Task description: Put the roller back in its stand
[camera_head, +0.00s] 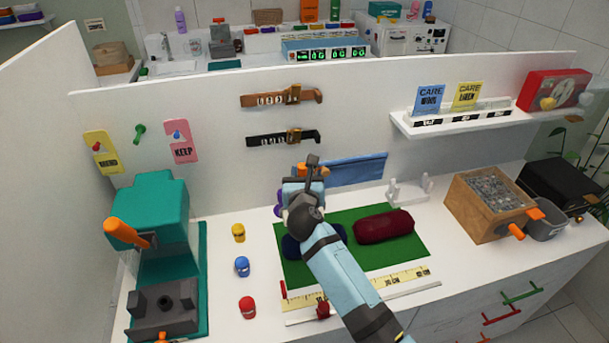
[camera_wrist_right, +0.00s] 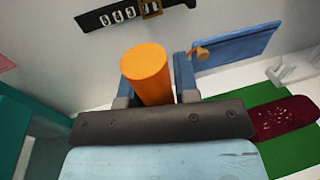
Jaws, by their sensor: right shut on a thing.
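My right gripper (camera_head: 304,184) is raised in front of the back panel, above the far edge of the green mat (camera_head: 345,222). In the wrist view its jaws (camera_wrist_right: 154,88) are shut on an orange cylinder (camera_wrist_right: 147,68), which looks like the handle of the roller. In the head view only a little orange shows; my gripper and arm hide most of the roller. A white stand with upright prongs (camera_head: 408,190) is on the counter behind the mat, right of my gripper. It also shows in the wrist view (camera_wrist_right: 293,72) and looks empty. My left gripper is out of view.
A dark red bundle (camera_head: 384,227) lies on the mat; a dark blue one (camera_head: 300,247) is partly behind my arm. A blue cloth (camera_head: 355,169) hangs behind. A yellow ruler (camera_head: 405,277) lies in front. A wooden box (camera_head: 490,205) stands right, a teal machine (camera_head: 160,215) left.

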